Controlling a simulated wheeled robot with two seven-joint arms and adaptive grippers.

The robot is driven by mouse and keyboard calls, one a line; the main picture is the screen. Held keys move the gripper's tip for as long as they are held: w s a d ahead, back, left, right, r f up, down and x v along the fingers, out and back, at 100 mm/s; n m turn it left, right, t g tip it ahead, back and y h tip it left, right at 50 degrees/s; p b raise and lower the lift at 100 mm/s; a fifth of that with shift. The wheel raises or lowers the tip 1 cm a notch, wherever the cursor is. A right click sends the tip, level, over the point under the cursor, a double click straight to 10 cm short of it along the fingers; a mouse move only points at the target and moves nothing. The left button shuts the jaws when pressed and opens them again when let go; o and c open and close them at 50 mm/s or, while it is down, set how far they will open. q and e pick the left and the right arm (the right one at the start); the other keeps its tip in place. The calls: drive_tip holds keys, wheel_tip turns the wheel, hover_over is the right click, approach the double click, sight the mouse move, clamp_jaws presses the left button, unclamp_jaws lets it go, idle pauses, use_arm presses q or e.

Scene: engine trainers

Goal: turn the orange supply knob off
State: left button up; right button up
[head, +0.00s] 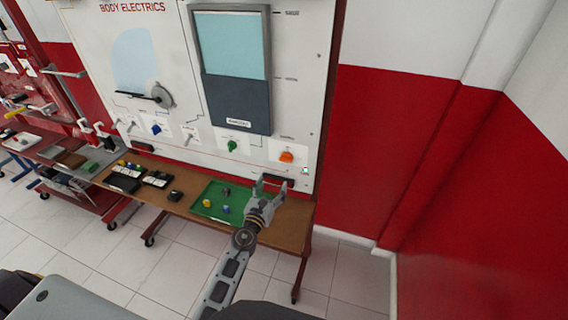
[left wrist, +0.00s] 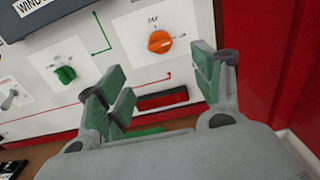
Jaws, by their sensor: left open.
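The orange supply knob (head: 286,156) sits on a white plate at the lower right of the body electrics panel (head: 180,60). In the left wrist view the orange knob (left wrist: 160,42) is above the gap between my fingers, below a small printed label that reads like "OFF". My left gripper (head: 271,181) is open and empty, just below the knob in the head view. Its green-padded fingers (left wrist: 165,88) stand apart and do not touch the knob. My right gripper is not in view.
A green knob (head: 232,146) and a blue knob (head: 157,129) sit left on the panel. A green tray (head: 196,209) with small parts lies on the wooden shelf (head: 291,222). A dark red block (left wrist: 162,99) sits below the orange knob. Red wall stands at the right.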

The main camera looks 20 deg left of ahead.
sight(285, 161)
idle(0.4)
use_arm(q)
drive_tip(key=shift+w, duration=0.15)
drive_tip(key=shift+w+d, duration=0.15)
drive_tip(key=shift+w, duration=3.25)
drive_tip(key=shift+w+d, duration=0.1)
drive_tip(key=shift+w, duration=3.25)
drive_tip(key=c, duration=1)
